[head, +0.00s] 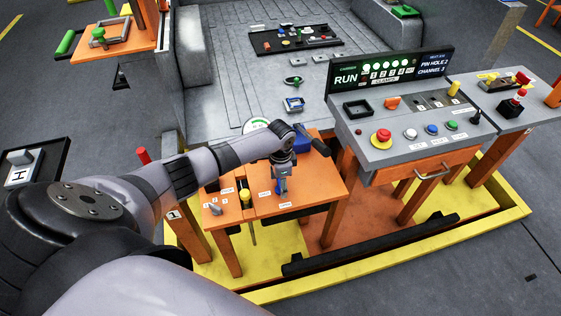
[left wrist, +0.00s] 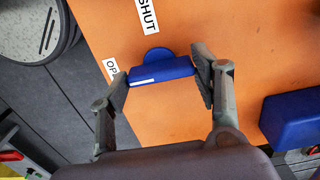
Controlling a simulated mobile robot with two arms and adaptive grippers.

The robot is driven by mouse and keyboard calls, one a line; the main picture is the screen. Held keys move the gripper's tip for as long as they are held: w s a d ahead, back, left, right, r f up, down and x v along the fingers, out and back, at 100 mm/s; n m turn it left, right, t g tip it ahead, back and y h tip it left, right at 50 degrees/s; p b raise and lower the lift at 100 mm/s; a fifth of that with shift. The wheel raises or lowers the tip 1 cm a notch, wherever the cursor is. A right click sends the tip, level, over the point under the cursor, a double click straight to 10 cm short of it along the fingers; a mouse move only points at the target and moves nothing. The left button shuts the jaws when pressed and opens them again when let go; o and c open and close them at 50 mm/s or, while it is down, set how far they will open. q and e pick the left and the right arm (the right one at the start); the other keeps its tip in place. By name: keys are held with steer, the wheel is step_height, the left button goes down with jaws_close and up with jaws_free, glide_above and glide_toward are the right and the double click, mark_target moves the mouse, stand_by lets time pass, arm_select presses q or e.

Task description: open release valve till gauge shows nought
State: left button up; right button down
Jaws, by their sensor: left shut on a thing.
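The blue valve handle (left wrist: 160,72) stands on an orange table top (left wrist: 220,25). My left gripper (left wrist: 163,78) is shut on it, one finger at each end. A white line runs along part of the handle. A SHUT label (left wrist: 148,14) and a partly hidden label starting "OP" (left wrist: 110,68) are beside it. In the head view my left gripper (head: 281,190) points down at the table. A round pale dial (head: 255,124), likely the gauge, is mostly behind my arm; its needle cannot be read. My right gripper is not in view.
A blue block (left wrist: 295,122) stands right of the handle in the wrist view. A grey control console (head: 420,125) with buttons and a RUN display (head: 390,72) stands right. A yellow knob (head: 244,194) is left of my gripper. A red post (head: 143,156) stands near my arm.

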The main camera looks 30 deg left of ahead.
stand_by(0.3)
arm_select(q)
steer(key=o, duration=1.2)
steer(key=shift+c, duration=0.2)
steer(key=shift+r, duration=0.1)
step_height(320, 180, up, 12)
